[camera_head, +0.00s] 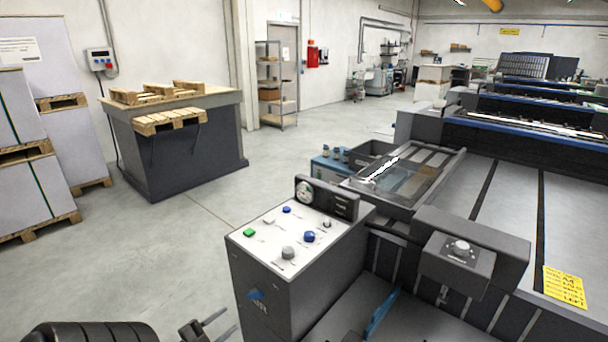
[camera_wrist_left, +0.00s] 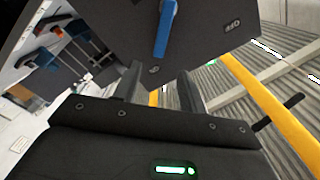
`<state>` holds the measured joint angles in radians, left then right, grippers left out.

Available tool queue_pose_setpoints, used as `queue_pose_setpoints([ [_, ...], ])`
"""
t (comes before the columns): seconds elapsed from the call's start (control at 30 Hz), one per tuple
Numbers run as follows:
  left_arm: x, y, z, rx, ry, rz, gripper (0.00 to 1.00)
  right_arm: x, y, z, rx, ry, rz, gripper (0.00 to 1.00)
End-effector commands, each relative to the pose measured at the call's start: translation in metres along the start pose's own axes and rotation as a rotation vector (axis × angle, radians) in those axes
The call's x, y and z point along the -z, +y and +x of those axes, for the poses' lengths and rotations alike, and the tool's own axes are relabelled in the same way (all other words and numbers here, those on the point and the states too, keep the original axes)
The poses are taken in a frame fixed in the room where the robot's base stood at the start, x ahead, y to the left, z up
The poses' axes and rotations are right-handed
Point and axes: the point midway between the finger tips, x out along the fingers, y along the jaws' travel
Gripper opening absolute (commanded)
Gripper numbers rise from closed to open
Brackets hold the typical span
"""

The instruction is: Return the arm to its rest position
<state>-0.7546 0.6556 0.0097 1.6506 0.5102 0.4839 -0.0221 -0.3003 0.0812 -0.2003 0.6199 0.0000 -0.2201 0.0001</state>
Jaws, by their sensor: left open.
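My left gripper (camera_head: 222,322) shows at the bottom edge of the head view, left of the dark control cabinet (camera_head: 262,290). Its two fingers are apart and hold nothing. In the left wrist view the open fingers (camera_wrist_left: 160,85) point toward a dark panel (camera_wrist_left: 205,45) that carries a blue lever (camera_wrist_left: 165,28). The lever stands beyond the fingertips, and I see no contact. A blue lever (camera_head: 382,314) also shows in the head view, low and right of the cabinet. My right gripper is in neither view.
The cabinet's white top holds several buttons and knobs (camera_head: 289,252) and a gauge (camera_head: 305,192). The press (camera_head: 480,265) fills the right side. A dark bench (camera_head: 180,150) with small pallets stands at the back left. Grey floor (camera_head: 150,245) is clear between.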

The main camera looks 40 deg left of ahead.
Motion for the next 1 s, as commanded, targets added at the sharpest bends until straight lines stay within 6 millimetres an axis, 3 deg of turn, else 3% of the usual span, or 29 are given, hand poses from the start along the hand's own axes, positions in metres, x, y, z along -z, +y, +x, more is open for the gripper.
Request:
queue_pose_setpoints([
  [0.27,-0.004,0.001,0.0,-0.002,-0.019,-0.002,0.42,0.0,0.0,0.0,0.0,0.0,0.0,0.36],
  [0.37,-0.029,0.01,-0.007,-0.04,-0.112,-0.006,0.42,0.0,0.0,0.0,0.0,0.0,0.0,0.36],
  [0.47,-0.076,0.033,-0.031,-0.108,-0.268,-0.008,0.42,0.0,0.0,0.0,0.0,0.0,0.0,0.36],
  [0.6,-0.151,0.088,-0.092,-0.213,-0.557,-0.043,0.42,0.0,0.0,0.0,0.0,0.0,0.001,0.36],
  [0.73,-0.202,0.156,-0.158,-0.313,-0.818,-0.102,0.42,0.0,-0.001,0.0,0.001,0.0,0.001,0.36],
  [0.87,-0.223,0.236,-0.225,-0.43,-1.054,-0.178,0.42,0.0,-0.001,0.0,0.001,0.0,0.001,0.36],
  [1.0,-0.21,0.332,-0.283,-0.579,-1.257,-0.273,0.42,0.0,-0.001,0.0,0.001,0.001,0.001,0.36],
])
